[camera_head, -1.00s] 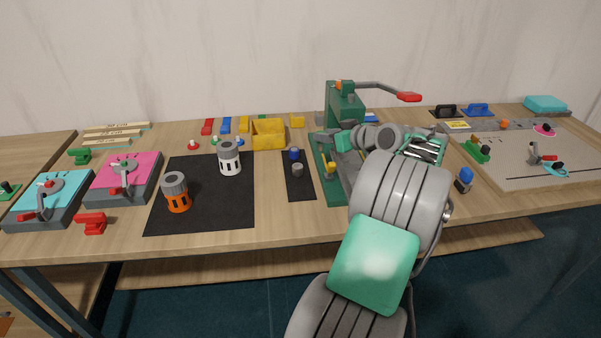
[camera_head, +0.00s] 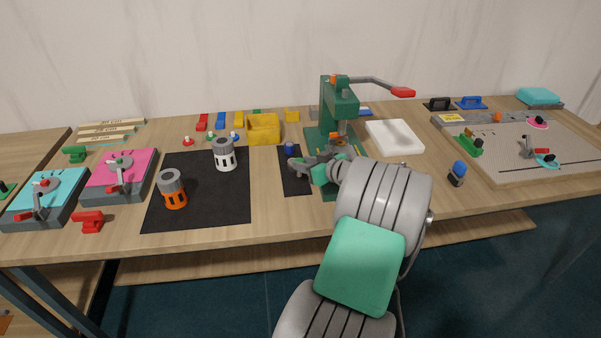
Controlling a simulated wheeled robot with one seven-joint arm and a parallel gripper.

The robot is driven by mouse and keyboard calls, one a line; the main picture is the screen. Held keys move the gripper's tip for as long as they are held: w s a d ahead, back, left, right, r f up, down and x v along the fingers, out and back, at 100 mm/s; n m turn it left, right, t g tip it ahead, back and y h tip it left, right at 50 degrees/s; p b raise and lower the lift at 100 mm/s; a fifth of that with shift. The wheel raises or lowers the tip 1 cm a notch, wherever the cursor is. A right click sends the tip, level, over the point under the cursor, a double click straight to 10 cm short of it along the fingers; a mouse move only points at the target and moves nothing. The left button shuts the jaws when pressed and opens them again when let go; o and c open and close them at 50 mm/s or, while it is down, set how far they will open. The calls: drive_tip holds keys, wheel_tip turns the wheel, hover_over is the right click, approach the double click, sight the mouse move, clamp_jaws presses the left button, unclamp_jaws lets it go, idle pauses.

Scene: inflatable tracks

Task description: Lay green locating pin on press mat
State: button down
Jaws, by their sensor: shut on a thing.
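I cannot tell whether that thing touches the mat. I take this mat to be the press mat. A blue-topped piece (camera_head: 289,148) stands at its far end. A small piece with green on it (camera_head: 210,137) stands between similar red and blue ones near the yellow bin; I cannot tell if it is a locating pin.
A larger black mat (camera_head: 205,212) holds an orange-and-grey cylinder (camera_head: 174,190) and a white-and-grey one (camera_head: 224,154). The yellow bin (camera_head: 264,129) stands behind the narrow mat. A white tray (camera_head: 394,137) lies right of the press. A blue-topped dark piece (camera_head: 457,174) stands farther right.

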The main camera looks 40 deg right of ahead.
sight(299, 174)
drive_tip(key=f, duration=0.3)
drive_tip(key=w+f+p, duration=0.1)
drive_tip(key=shift+a+f, duration=0.15)
drive_tip(key=shift+a, duration=0.15)
drive_tip(key=shift+f, duration=0.15)
drive_tip(key=shift+f, duration=0.15)
drive_tip(key=c, duration=1.1)
unclamp_jaws()
